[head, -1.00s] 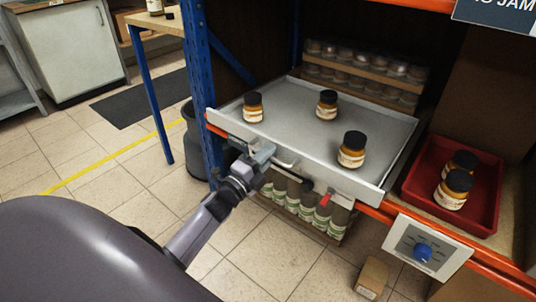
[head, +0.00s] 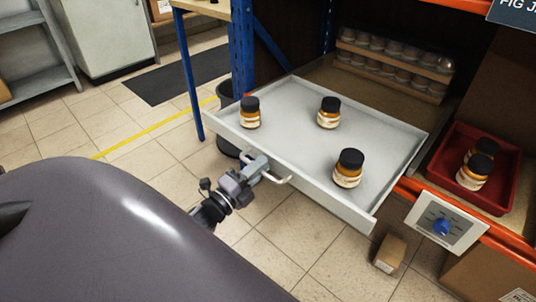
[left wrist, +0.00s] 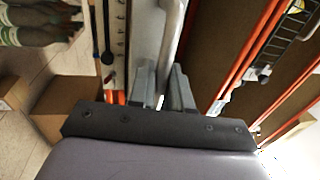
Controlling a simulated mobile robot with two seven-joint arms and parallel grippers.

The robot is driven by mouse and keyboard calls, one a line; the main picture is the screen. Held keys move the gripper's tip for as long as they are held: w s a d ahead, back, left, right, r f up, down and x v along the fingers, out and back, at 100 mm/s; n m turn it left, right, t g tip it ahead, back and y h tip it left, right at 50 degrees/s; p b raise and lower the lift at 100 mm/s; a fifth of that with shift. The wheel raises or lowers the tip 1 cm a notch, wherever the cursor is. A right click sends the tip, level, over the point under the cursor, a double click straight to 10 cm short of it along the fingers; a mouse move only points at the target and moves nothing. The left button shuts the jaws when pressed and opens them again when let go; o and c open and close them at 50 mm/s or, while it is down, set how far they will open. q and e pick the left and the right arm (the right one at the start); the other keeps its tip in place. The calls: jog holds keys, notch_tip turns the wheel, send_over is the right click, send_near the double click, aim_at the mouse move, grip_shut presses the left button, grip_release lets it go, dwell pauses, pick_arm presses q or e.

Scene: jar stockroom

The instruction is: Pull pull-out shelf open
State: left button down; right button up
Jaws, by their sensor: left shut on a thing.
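The pull-out shelf (head: 300,158) is a light grey tray that stands out past the orange rack beam toward me. Behind it a strip of brown board shows. Three amber jars with black lids stand upright on it: one at the left (head: 250,114), one at the back (head: 328,113) and one at the right (head: 348,170). My left gripper (head: 264,170) is shut on the shelf's metal handle (head: 283,181) at the front wall. In the left wrist view, the handle (left wrist: 172,45) runs between the two fingers (left wrist: 163,92). My right gripper is out of view.
A red tray (head: 507,200) with amber jars stands right of the shelf. A white panel with a blue knob (head: 441,226) is on the beam. A small cardboard box (head: 390,254) lies on the floor. A blue rack post (head: 242,50) rises at the left.

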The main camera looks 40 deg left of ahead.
pick_arm(q)
jog(key=shift+v, duration=0.85)
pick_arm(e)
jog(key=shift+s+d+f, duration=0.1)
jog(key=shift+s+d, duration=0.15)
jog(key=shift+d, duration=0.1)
pick_arm(q)
jog(key=shift+r, duration=0.15)
jog(key=c, duration=1.2)
grip_release()
jog(key=shift+c, duration=0.2)
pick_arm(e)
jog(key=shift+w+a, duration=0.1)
pick_arm(q)
jog(key=p+v, duration=0.1)
jog(key=v, duration=0.6)
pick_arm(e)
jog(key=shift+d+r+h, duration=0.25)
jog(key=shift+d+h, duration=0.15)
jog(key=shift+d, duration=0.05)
pick_arm(q)
jog(key=shift+s, duration=0.1)
